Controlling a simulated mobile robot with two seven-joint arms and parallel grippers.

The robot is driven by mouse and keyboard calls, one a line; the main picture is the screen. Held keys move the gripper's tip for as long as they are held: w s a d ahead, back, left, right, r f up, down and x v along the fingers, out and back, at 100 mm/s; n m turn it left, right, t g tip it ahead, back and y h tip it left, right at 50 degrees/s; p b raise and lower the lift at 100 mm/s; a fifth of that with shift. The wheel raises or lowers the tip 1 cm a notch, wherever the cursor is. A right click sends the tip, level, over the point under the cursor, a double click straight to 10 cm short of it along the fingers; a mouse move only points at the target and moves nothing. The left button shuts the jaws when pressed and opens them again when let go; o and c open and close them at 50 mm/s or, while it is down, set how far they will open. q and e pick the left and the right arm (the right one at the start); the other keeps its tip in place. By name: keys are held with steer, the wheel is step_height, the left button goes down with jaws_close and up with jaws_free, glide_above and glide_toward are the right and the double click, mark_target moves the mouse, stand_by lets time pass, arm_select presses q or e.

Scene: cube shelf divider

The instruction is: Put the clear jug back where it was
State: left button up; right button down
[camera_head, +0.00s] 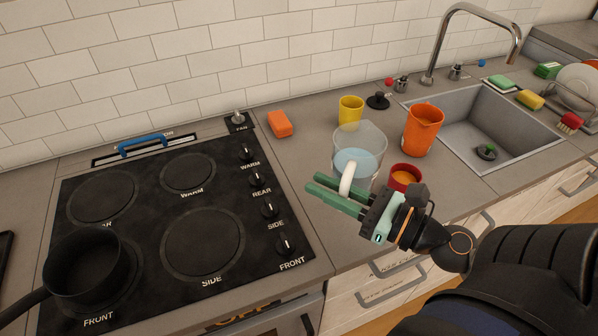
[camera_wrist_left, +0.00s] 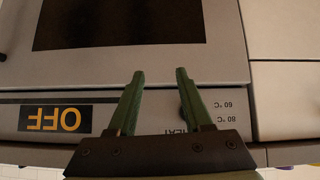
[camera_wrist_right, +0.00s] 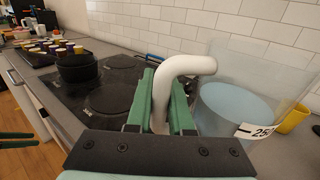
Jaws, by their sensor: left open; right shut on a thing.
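The clear jug (camera_head: 362,140) is see-through with pale blue liquid inside and a white handle. In the head view it is at the counter between the stove and the sink; I cannot tell if it touches the counter. My right gripper (camera_head: 340,194) is shut on its white handle. The right wrist view shows the handle (camera_wrist_right: 180,68) between the green fingers, and the jug (camera_wrist_right: 238,98) upright at the right. My left gripper (camera_wrist_left: 159,75) is open and empty in front of the oven, seen only in the left wrist view.
An orange jug (camera_head: 423,130), a red cup (camera_head: 403,178) and a yellow cup (camera_head: 350,109) stand close around the clear jug. An orange sponge (camera_head: 280,124) lies near the stove. A black pan (camera_head: 88,268) sits on the front left burner. The sink (camera_head: 465,112) is at the right.

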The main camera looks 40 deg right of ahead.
steer(key=w+d+f+b, duration=0.1)
steer(key=w+f, duration=0.2)
steer(key=w, duration=0.1)
steer(key=w+f+b, duration=0.1)
steer(key=w+f, duration=0.2)
steer(key=w, duration=0.2)
steer(key=w+d+f+b, duration=0.1)
steer(key=w+f, duration=0.2)
steer(key=w, duration=0.1)
steer(key=shift+w+d+f+b, duration=0.15)
steer(key=shift+w+d+b, duration=0.15)
steer(key=shift+w, duration=0.05)
steer(key=f+b, duration=0.2)
steer(key=f, duration=0.1)
steer(key=shift+w+f, duration=0.15)
steer(key=shift+w, duration=0.05)
steer(key=shift+f, duration=0.2)
steer(key=c, duration=0.8)
jaws_free()
